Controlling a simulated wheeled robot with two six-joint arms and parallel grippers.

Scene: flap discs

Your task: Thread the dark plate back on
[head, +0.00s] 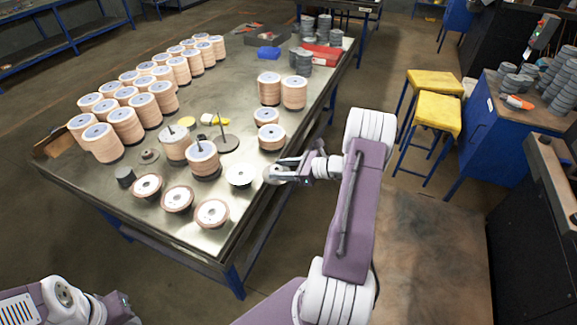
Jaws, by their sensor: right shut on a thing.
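My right gripper (279,175) reaches in over the right edge of the metal table (205,90). It is shut on a small greyish plate (269,174), partly hidden by the fingers; its exact shape and shade are hard to tell. A pale round plate (240,175) with a small centre hole lies just left of the gripper. A thin upright post on a dark round base (229,145) stands farther back, bare. Two tan disc stacks, one (173,148) and one nearer (203,162), have dark posts sticking up. My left gripper (121,308) is low at the bottom left, away from the table.
Several tan disc stacks (127,127) fill the table's left side. Loose flap discs (212,214) lie along the front edge, near a short dark stack (125,176). More stacks (294,93) stand at the right edge. Yellow stools (438,112) are on the floor to the right.

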